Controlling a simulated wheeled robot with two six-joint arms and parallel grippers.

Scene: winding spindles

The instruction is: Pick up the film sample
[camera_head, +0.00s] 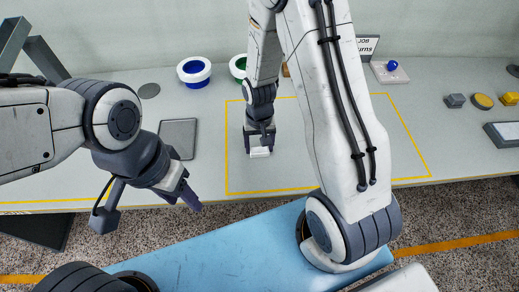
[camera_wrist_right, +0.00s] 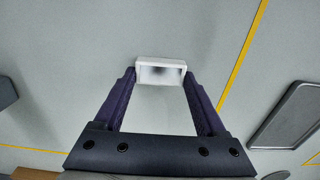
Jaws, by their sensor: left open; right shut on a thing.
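A small white block-like piece (camera_head: 260,152), which I take to be the film sample, is between the fingertips of my right gripper (camera_head: 259,146), inside the yellow outline on the table. In the right wrist view the white piece (camera_wrist_right: 161,72) has a dark smudge on its face, and the purple fingers of my right gripper (camera_wrist_right: 160,80) close on its two sides. I cannot tell whether it touches the table. My left gripper (camera_head: 192,196) is open and empty at the table's front edge, seen side-on.
A grey flat tray (camera_head: 178,138) lies left of the yellow outline. Several small grey and yellow pieces (camera_head: 482,101) lie at right, near a grey tray (camera_head: 504,132).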

